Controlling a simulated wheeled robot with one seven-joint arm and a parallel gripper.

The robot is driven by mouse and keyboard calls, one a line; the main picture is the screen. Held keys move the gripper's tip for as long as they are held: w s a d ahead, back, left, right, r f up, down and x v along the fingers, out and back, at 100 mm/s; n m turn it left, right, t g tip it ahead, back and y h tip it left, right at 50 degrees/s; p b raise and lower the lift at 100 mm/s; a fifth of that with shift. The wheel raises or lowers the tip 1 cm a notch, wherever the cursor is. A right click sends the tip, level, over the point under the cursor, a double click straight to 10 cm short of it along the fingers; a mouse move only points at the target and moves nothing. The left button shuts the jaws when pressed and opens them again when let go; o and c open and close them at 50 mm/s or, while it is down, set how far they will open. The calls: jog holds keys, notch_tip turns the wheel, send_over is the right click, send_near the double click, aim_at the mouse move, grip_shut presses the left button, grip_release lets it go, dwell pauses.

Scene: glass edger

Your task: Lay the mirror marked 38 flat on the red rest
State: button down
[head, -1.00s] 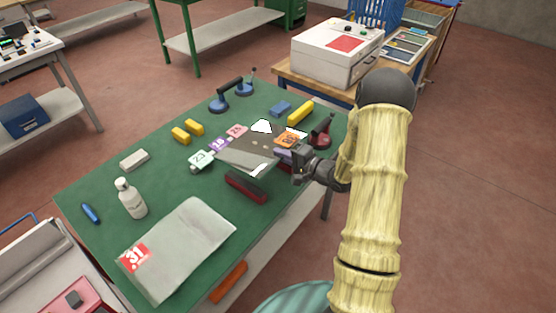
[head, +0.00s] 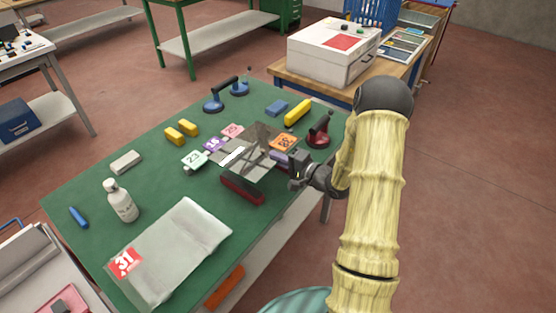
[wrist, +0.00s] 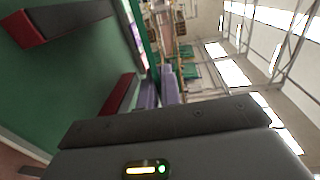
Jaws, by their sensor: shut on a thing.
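A mirror pane (head: 262,160) stands out over the green table near its right edge, showing broken grey and white reflections. My gripper (head: 297,170) is shut on its right side. I cannot read a number on this pane. A purple tag (head: 213,144) to its left seems to read 38, but the digits are too small to be sure. The dark red rest (head: 243,190) lies on the table just in front of the pane; two red-sided bars, one of them this bar (wrist: 120,95), show in the wrist view. I cannot tell whether pane and rest touch.
Tags marked 23 (head: 194,160) and 25 (head: 232,131) and an orange tag (head: 284,142) surround the pane.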

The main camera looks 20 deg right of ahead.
jog(key=shift+f+b, duration=3.55)
jog(key=shift+b, duration=0.25)
jog(key=shift+f+b, duration=0.5)
jog(key=shift+b, duration=0.1)
jog(key=c, duration=1.5)
grip_release()
jog(key=shift+f, duration=0.1)
jog(key=shift+s, duration=0.1)
jog(key=b+v, duration=0.1)
jog(key=v, duration=1.6)
jog(key=shift+s+d+b, duration=0.1)
jog(key=shift+d+b, duration=0.05)
jog(key=shift+b, duration=0.15)
